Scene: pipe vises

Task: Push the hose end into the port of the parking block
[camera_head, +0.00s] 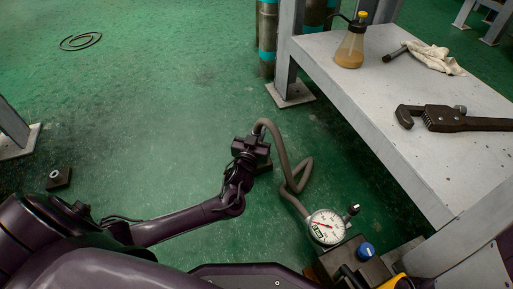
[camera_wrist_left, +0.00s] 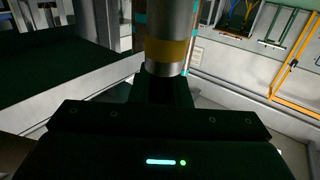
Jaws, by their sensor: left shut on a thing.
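My left gripper (camera_head: 250,150) is shut on the end of a grey-brown hose (camera_head: 284,155), above the green floor. The hose arches out of the gripper and loops down to a round white gauge (camera_head: 327,227). In the left wrist view the held hose end (camera_wrist_left: 167,52) shows as a metal cylinder with a yellow-brown band, upright between the dark fingers (camera_wrist_left: 163,90). A small dark block with a pale ring on top, seemingly the parking block (camera_head: 59,178), sits on the floor at the left, well apart from the gripper. My right gripper is not in view.
A grey bench (camera_head: 385,130) at the right carries an oil bottle (camera_head: 350,47), a white rag (camera_head: 436,60) and a pipe wrench (camera_head: 450,119). A blue knob (camera_head: 366,250) is beside the gauge. A coil (camera_head: 80,41) lies at the far left. The floor between gripper and block is clear.

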